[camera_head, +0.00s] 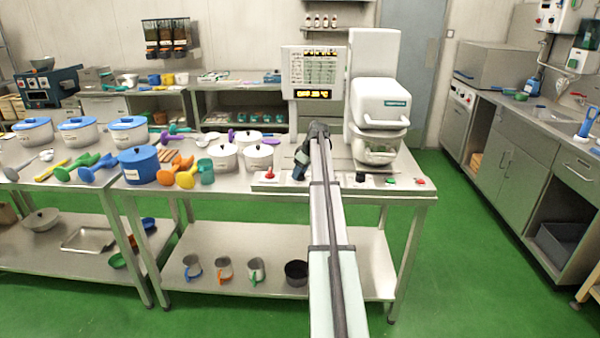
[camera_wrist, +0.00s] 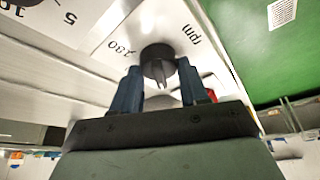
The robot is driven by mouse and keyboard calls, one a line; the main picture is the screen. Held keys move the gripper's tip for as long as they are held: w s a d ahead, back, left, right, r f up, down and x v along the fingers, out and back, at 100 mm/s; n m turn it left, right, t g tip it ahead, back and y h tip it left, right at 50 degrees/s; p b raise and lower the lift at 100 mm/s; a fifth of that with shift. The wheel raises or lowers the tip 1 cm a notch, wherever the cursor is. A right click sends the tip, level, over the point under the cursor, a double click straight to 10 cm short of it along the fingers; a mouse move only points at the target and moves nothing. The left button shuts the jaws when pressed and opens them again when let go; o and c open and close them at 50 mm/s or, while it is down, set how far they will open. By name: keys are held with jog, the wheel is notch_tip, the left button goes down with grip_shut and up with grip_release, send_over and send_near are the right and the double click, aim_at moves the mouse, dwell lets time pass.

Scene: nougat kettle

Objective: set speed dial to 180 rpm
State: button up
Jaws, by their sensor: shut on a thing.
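The speed dial (camera_wrist: 158,58) is a small black knob on a white panel in the wrist view. The panel beside it is marked "rpm" on the right and a number on the left that looks like 180 or 130. My gripper (camera_wrist: 160,76) has its two blue fingers on either side of the knob, shut on it. The knob's pointer and exact setting are hard to make out. In the head view my gripper (camera_head: 299,171) is low at the front of the steel table, and it hides the dial there.
The white machine (camera_head: 380,110) with a bowl stands behind the panel, beside a display screen (camera_head: 313,73). A red knob (camera_head: 270,174) is left of my gripper; a black knob (camera_head: 360,177), green button (camera_head: 391,180) and red button (camera_head: 420,182) are right. White pots (camera_head: 258,157) stand farther left.

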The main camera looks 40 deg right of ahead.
jog(key=shift+m, duration=0.3)
jog(key=m+h, duration=0.2)
jog(key=m, duration=0.3)
jog(key=shift+a+m, duration=0.15)
jog(key=shift+m, duration=0.15)
jog(key=m+h, duration=0.1)
jog(key=m, duration=0.2)
jog(key=m+g+h, duration=0.1)
jog(key=m, duration=0.2)
jog(key=shift+h, duration=0.3)
jog(key=m+g, duration=0.1)
jog(key=m, duration=0.2)
jog(key=m+g+h, duration=0.1)
jog(key=m, duration=0.1)
jog(key=shift+w+m, duration=0.15)
jog(key=shift+m, duration=0.25)
jog(key=m+g, duration=0.2)
jog(key=m, duration=0.3)
jog(key=shift+m, duration=0.4)
jog(key=o, duration=1.1)
jog(key=shift+c, duration=0.2)
